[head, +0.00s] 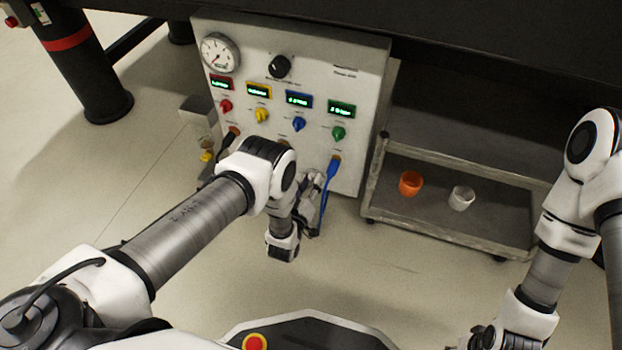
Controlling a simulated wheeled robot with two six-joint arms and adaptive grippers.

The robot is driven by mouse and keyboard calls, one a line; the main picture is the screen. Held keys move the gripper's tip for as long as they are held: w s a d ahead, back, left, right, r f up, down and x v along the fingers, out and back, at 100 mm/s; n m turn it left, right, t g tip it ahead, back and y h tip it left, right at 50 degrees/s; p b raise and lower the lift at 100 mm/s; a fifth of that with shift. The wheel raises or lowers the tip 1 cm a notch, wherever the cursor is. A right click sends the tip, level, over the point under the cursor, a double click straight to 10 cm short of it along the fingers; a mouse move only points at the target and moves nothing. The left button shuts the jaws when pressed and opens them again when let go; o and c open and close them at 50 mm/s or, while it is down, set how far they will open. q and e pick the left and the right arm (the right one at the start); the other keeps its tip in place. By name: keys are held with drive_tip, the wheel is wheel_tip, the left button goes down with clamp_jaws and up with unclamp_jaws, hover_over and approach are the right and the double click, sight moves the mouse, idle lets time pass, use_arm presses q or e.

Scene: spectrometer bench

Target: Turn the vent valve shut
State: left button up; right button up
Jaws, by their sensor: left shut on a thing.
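The grey-white panel (365,75) carries a row of small knobs: red (226,106), yellow (262,115), blue (298,124) and green (338,132). Their labels are too small to read, and I cannot tell which part is the vent valve. My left gripper (312,208) is low in front of the panel, beside a blue cable (331,172). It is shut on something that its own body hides. My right gripper (482,338) shows only partly at the bottom edge, away from the panel, and its fingers are not clear.
A round gauge (220,53) and a black dial (280,67) are at the panel's top. A small box with a yellow part (207,155) stands at its left. A low shelf (440,160) at the right holds an orange cup (410,183) and a white cup (461,197). The front floor is clear.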

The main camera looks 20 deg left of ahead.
use_arm(q)
drive_tip(key=n+p, duration=0.2)
drive_tip(key=n, duration=0.4)
drive_tip(key=n+p, duration=0.1)
drive_tip(key=n, duration=0.4)
drive_tip(key=shift+f+n, duration=0.1)
drive_tip(key=shift+n, duration=0.2)
drive_tip(key=shift+p, duration=0.3)
drive_tip(key=o, duration=1.2)
drive_tip(key=shift+c, duration=0.2)
drive_tip(key=s, duration=1.2)
drive_tip(key=shift+a, duration=0.25)
